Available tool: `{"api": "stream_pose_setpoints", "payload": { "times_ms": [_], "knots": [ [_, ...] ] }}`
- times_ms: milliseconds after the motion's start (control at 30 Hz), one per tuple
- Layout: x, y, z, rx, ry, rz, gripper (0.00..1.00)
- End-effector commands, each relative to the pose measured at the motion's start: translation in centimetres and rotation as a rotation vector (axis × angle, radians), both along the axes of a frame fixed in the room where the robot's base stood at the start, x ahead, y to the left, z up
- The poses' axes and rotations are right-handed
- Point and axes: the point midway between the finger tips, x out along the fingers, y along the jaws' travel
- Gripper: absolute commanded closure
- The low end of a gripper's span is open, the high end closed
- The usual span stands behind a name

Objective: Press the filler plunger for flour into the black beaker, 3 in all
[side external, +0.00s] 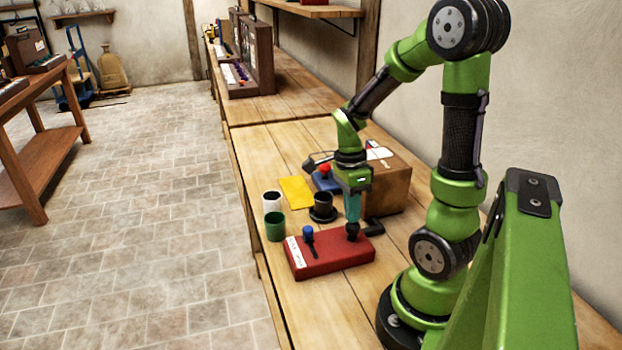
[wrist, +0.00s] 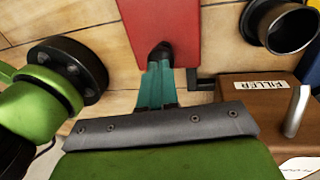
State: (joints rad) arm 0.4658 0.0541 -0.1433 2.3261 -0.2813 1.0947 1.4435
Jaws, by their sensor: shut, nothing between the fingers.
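The brown box labelled FILLER (wrist: 262,86) stands right of my gripper in the wrist view, with a metal rod (wrist: 297,110) on it. It also shows in the side view (side external: 392,187). The black beaker (side external: 322,202) stands upright on a dark round base, left of the box; it shows at upper right in the wrist view (wrist: 284,24). Its contents cannot be told. My gripper (side external: 353,222) is shut and empty, pointing down. Its fingertips (wrist: 161,62) are at a dark knob on the red box (side external: 325,258); contact cannot be told for sure.
The red box also has a blue-topped lever (side external: 308,234). A green cup (side external: 275,226) and a white cup (side external: 271,201) stand near the bench edge. A yellow sheet (side external: 296,190) and a blue device with a red button (side external: 325,176) lie behind. A black bracket (side external: 373,226) sits beside the filler.

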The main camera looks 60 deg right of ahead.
Motion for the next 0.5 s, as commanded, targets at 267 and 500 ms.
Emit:
{"api": "stream_pose_setpoints", "payload": {
  "times_ms": [267, 500],
  "knots": [
    [-0.1, 0.1, -2.1, 0.001, 0.004, 0.000, 1.00],
    [-0.2, 0.1, -2.2, 0.003, 0.007, 0.001, 1.00]
  ]
}}
